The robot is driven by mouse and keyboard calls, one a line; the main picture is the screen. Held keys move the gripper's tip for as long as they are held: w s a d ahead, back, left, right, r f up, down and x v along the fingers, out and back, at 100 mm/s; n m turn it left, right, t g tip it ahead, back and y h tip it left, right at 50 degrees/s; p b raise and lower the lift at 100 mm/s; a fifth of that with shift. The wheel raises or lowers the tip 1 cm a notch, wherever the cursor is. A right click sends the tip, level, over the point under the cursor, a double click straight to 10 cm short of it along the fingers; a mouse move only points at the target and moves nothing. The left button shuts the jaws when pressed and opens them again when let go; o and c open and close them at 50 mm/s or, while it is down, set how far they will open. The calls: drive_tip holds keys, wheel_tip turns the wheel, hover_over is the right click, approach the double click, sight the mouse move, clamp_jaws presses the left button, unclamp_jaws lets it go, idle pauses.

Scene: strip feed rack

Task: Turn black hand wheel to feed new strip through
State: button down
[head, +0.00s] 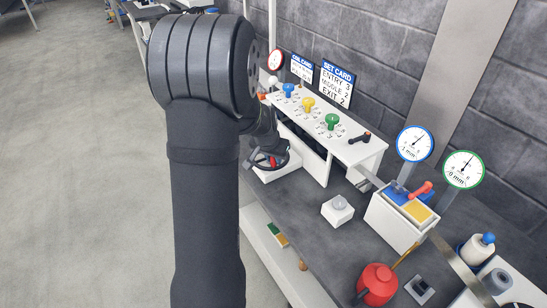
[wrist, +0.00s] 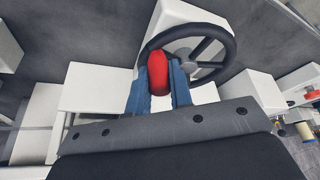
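The black hand wheel (wrist: 222,48) sits on a white housing in the wrist view, with a red handle (wrist: 159,74) at the near left of its rim. My gripper (wrist: 160,82) has a blue finger on each side of the red handle, and both appear to touch it, so it looks shut on the handle. In the head view the wheel (head: 284,160) is partly hidden behind my arm at the left end of the white rack (head: 316,162). I cannot make out the strip at the wheel.
The rack carries blue (head: 288,90), yellow (head: 308,104) and green (head: 332,121) knobs. A set card (head: 337,86) stands behind them. To the right are dial gauges (head: 416,143), a white box with a red lever (head: 421,189), and a red container (head: 377,283).

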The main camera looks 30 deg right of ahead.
sight(282, 163)
drive_tip(key=shift+d, duration=0.1)
drive_tip(key=d+n, duration=0.1)
drive_tip(key=n, duration=0.1)
drive_tip(key=n+t+y, duration=0.1)
drive_tip(key=n, duration=0.1)
drive_tip(key=shift+s+d, duration=0.15)
drive_tip(key=shift+d, duration=0.25)
drive_tip(key=shift+d+n+t+y, duration=0.3)
drive_tip(key=shift+d+n+y, duration=0.2)
drive_tip(key=shift+n, duration=0.6)
drive_tip(key=shift+w+d+n+y, duration=0.15)
drive_tip(key=shift+d+n+y, duration=0.2)
drive_tip(key=shift+n, duration=0.45)
drive_tip(key=shift+w+d+n+y, duration=0.15)
drive_tip(key=shift+d+n+y, duration=0.15)
drive_tip(key=shift+n, duration=0.5)
drive_tip(key=c, duration=1.3)
unclamp_jaws()
